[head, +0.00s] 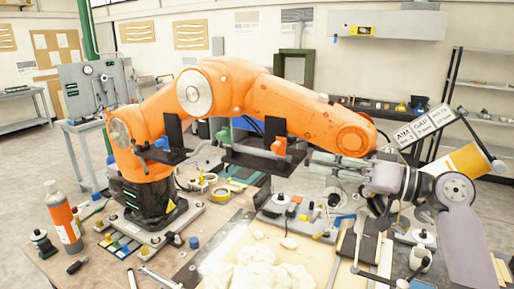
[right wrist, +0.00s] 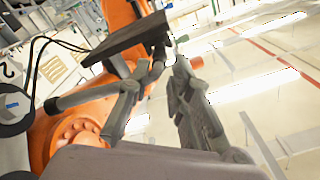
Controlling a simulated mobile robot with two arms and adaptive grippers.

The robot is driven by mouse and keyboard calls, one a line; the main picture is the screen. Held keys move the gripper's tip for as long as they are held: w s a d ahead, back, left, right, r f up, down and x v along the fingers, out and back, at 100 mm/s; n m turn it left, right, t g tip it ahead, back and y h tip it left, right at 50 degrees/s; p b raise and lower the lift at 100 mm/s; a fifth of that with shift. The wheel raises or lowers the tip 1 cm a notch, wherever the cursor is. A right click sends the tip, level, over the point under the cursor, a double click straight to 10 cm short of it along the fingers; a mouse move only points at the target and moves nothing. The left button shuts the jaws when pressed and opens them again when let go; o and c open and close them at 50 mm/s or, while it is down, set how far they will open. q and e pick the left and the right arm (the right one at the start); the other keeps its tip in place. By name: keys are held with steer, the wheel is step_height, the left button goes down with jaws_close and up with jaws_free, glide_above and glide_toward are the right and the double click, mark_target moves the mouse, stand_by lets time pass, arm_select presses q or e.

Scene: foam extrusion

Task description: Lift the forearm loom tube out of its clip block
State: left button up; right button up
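An orange robot arm (head: 245,88) stands on the bench, its forearm reaching to the right. A black plate (head: 262,157) hangs under the forearm, with a small orange part (head: 279,146) and a blue part at its top. I cannot tell which part is the loom tube or its clip block. My left gripper is out of view.
A spray bottle (head: 64,218), yellow tape rolls (head: 220,194) and small tools crowd the bench. White crumpled foam (head: 258,270) lies on a pale board at the front. A labelled sign (head: 425,122) stands beyond my right wrist. Open floor shows around the bench.

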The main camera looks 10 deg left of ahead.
steer(key=p+x, duration=0.2)
steer(key=x, duration=0.2)
steer(key=shift+w+a, duration=0.1)
steer(key=shift+a, duration=0.25)
steer(key=shift+d, duration=0.1)
steer(key=shift+c, duration=0.3)
jaws_close()
